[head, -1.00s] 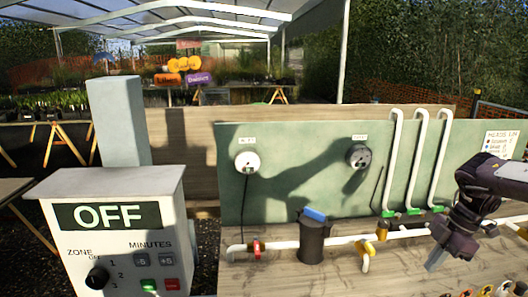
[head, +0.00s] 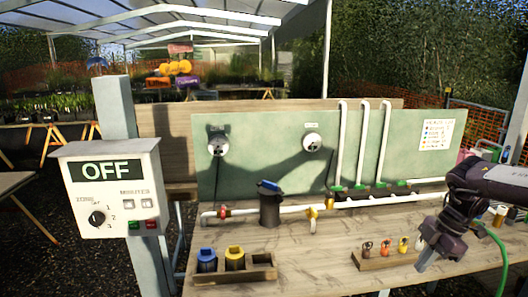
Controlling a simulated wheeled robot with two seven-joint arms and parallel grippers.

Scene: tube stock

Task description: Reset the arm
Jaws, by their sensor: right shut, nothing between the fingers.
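My right arm comes in from the right edge in the head view. Its dark gripper (head: 424,264) points down over the right part of the wooden bench (head: 320,262). The gripper is shut and empty, close to the small rack with rings (head: 384,257). It appears to overlap the right end of that rack in the picture; I cannot tell if they touch. My left gripper is not in view.
A control box (head: 108,190) reading OFF stands on a post at left. A green panel (head: 262,165) backs the bench, with white pipes (head: 343,145) and a black canister (head: 270,208). A wooden holder (head: 262,272) with blue and yellow caps sits at the front. The bench's middle is clear.

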